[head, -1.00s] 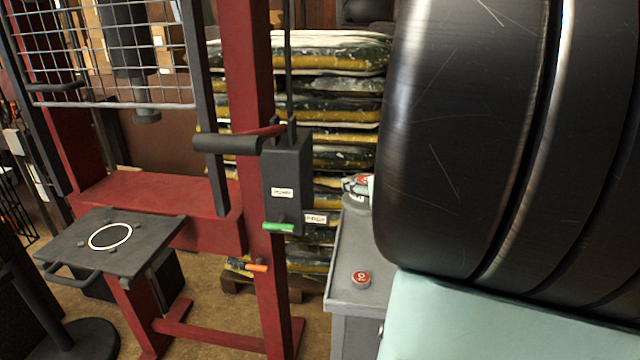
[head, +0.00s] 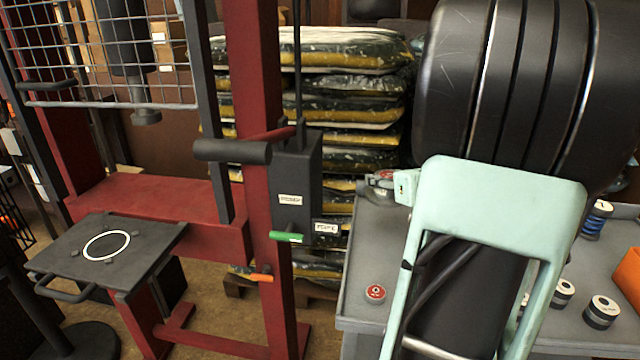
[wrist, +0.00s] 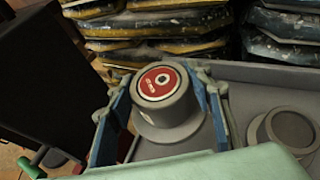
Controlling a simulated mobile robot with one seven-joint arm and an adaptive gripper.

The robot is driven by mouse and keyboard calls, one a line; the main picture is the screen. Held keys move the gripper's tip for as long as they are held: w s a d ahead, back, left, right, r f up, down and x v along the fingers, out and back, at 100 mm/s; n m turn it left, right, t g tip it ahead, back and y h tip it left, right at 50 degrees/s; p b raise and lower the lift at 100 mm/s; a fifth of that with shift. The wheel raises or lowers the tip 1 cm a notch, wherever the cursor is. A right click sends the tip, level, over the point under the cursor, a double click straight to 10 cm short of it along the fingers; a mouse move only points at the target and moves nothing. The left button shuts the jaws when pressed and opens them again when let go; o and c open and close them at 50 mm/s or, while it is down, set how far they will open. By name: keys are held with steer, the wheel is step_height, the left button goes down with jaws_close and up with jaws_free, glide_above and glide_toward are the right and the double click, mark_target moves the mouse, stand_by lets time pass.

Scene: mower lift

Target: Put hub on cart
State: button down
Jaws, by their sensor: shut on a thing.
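My gripper (wrist: 162,110) has its blue fingers shut on the hub (wrist: 158,100), a grey stepped cylinder with a red label on top and a wider flange below. The hub looks upright over the grey bench; I cannot tell if it touches it. In the head view the hub (head: 382,178) shows only partly beside my arm, which hides most of the gripper. The dark plate with a front handle and a white ring (head: 106,245), at the left below the press frame, looks like the cart. No object stands inside its ring.
The grey bench (head: 362,262) carries a small red-topped can (head: 375,293) and several small rolls or cans at right. A red post (head: 262,180) with a dark control box (head: 296,185) and green lever stands between bench and plate. Stacked bags (head: 340,105) are behind.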

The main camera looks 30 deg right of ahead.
steer(key=d+f, duration=0.2)
steer(key=w+d+f+b, duration=0.1)
steer(key=d+f, duration=0.1)
steer(key=w+d+f, duration=0.1)
steer(key=d+f, duration=0.1)
steer(key=shift+d+f, duration=0.15)
steer(key=shift+f, duration=0.1)
steer(key=shift+f+b, duration=0.65)
steer(key=shift+f, duration=0.7)
steer(key=shift+f, duration=0.2)
steer(key=c, duration=1)
jaws_free()
steer(key=shift+s+f, duration=0.1)
steer(key=shift+r, duration=0.25)
steer(key=p+v, duration=0.1)
steer(key=v, duration=1.1)
steer(key=shift+f+p, duration=0.2)
steer(key=shift+p, duration=0.15)
